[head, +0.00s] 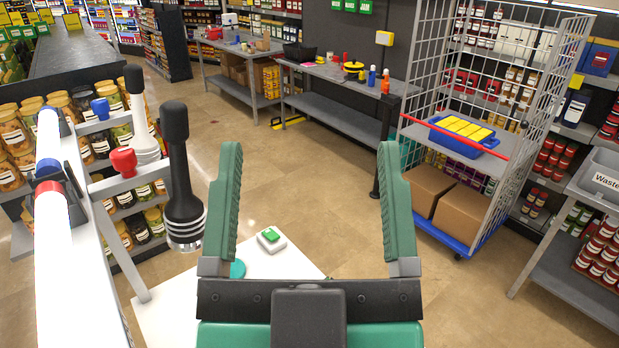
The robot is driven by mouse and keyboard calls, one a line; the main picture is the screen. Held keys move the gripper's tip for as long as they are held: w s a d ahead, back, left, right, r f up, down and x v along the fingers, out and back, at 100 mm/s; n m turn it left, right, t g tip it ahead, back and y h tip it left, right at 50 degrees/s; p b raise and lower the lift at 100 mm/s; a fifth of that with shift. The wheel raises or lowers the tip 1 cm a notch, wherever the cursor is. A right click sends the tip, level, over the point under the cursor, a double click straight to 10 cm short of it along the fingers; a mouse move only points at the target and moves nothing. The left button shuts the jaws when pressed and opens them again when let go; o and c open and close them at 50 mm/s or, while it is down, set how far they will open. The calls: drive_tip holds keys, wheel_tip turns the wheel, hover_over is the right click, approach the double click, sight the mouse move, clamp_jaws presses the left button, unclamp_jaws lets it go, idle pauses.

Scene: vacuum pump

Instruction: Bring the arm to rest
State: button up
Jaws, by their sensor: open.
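My gripper (310,150) is at the lower middle of the head view, its two green fingers spread wide and pointing away. The rest of my arm is not clearly seen.
A white surface (290,262) lies below, bearing a small white box with a green top (271,239). A grey frame (112,210) with red and blue parts stands at the left. A wire cage trolley (530,100) stands at the right. Open floor (310,200) lies ahead.

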wheel_tip(320, 180, up, 15)
drive_tip(key=p, duration=1.4)
drive_tip(key=shift+p, duration=0.4)
drive_tip(key=shift+a, duration=0.1)
